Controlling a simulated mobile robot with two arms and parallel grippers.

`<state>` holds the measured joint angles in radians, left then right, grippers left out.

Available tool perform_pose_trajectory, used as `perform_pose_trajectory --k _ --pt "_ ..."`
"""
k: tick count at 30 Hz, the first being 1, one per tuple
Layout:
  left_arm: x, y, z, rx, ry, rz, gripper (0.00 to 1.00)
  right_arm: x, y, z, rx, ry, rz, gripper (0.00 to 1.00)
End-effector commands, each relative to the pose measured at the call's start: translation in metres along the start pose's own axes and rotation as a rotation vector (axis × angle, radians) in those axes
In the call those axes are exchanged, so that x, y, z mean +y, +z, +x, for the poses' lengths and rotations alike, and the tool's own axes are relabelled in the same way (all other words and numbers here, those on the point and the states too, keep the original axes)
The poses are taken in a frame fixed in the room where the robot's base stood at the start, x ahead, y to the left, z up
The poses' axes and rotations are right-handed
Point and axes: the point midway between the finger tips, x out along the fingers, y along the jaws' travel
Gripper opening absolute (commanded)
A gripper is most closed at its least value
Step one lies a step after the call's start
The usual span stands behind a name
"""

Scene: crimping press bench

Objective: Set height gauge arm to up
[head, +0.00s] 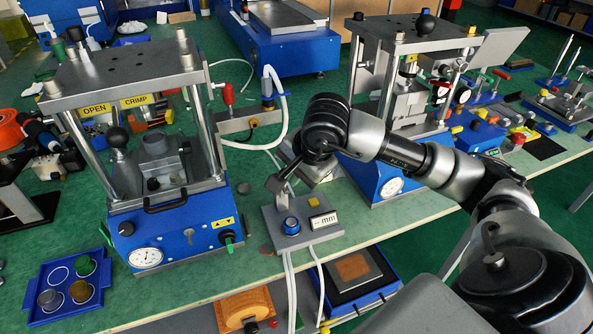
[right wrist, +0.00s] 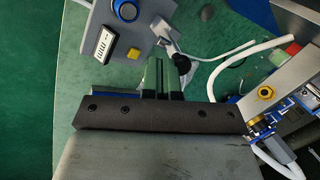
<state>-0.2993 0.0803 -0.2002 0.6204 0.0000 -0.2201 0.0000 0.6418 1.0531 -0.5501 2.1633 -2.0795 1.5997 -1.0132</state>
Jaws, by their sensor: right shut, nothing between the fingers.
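The height gauge is a grey box (head: 302,224) with a blue knob, a yellow button and an mm display, at the bench's front edge between two presses. Its metal arm (head: 281,181) rises at a slant from the back of the box, angled up and right. In the right wrist view the gauge (right wrist: 104,19) is at the top, and its arm (right wrist: 166,35) reaches down-right to a dark tip near my fingers. My right gripper (right wrist: 165,78) is shut and empty, just beside that tip; whether they touch is unclear. In the head view my wrist mostly hides the fingers.
A crimping press (head: 170,220) stands left of the gauge, and another press (head: 385,185) stands close on the right. White cables run behind and below the gauge. A blue tray (head: 45,308) with small cylinders lies at front left. A lower shelf holds a blue bin (head: 378,295).

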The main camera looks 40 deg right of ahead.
Motion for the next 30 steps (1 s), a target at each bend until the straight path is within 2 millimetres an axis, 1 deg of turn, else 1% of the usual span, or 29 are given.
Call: perform_pose_trajectory --k 8,15,18,30 --pt "0.0 0.0 0.0 0.0 0.0 0.0 0.43 0.0 0.0 0.0 0.0 0.001 0.001 0.0" --pt "0.0 -0.001 -0.011 0.0 0.0 0.0 0.43 -0.017 -0.005 0.0 -0.036 0.068 0.017 0.0" --pt "0.0 -0.001 -0.013 -0.001 0.0 0.0 0.43 -0.02 -0.007 0.002 -0.046 0.09 0.02 0.0" --pt "0.0 -0.001 -0.011 -0.001 0.0 0.0 0.43 -0.019 -0.007 0.004 -0.048 0.094 0.019 0.0"
